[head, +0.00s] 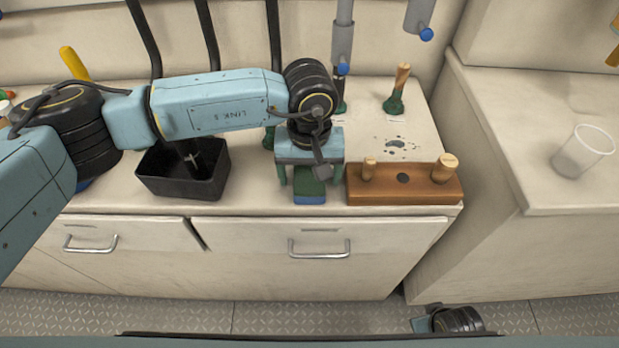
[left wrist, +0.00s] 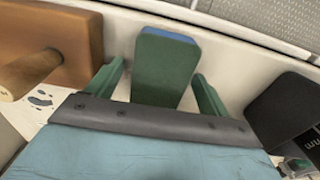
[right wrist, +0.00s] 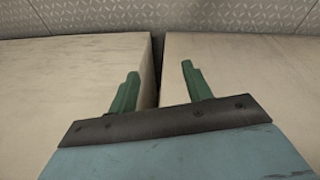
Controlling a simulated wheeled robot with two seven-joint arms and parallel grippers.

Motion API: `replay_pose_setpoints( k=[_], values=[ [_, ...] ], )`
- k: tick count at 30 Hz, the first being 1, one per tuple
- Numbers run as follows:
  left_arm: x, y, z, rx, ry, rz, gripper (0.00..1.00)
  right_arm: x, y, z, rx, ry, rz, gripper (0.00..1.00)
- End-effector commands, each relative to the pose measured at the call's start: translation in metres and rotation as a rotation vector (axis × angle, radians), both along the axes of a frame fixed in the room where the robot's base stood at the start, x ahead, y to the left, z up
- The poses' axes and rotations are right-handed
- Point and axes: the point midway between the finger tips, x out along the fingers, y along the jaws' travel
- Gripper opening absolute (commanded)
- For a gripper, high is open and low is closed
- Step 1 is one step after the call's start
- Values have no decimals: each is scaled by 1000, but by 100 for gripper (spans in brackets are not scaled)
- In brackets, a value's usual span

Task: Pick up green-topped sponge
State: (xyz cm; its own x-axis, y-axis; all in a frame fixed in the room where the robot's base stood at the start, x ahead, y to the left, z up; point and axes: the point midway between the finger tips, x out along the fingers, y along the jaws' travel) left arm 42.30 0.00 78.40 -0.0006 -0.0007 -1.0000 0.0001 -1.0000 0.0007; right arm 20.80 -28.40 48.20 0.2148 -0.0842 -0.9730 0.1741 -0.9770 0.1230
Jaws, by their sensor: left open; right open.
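The green-topped sponge (head: 309,190) lies on the counter near its front edge, with a blue lower side showing. My left gripper (head: 311,183) points down over it from behind, open. In the left wrist view the sponge (left wrist: 167,68) sits between the two green fingers of my left gripper (left wrist: 158,84), with a gap showing on each side. I cannot tell how far the fingertips are above the counter. My right gripper (right wrist: 161,85) is open and empty in the right wrist view, over a gap between two pale surfaces.
A brown wooden block with pegs (head: 405,196) stands close to the right of the sponge. A black open bin (head: 180,187) stands to the left. A clear cup (head: 583,152) is on the right-hand counter. Drawers with handles (head: 319,251) are below the counter edge.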

Motion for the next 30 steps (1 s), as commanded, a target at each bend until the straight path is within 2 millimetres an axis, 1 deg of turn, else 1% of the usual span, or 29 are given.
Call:
replay_pose_setpoints(
  k=[5,6,16,17,22,25,27,30],
  values=[
    [0,0,0,0,-1,-1,80,0,0,0,1,1,0,49],
    [0,0,0,-1,-1,-1,77,0,0,0,0,1,0,49],
    [0,0,0,-1,0,-1,34,0,0,0,0,1,1,49],
    [0,0,0,-1,-1,-1,33,0,0,0,1,1,1,49],
    [0,0,0,-1,-1,-1,33,0,1,0,1,0,1,49],
    [0,0,5,-1,-2,0,33,0,1,1,1,-2,1,49],
    [1,0,14,-1,-3,0,33,0,1,2,2,-6,1,49],
    [1,0,33,-1,-4,-2,33,-8,-9,-11,-9,11,-1,49]
  ],
)
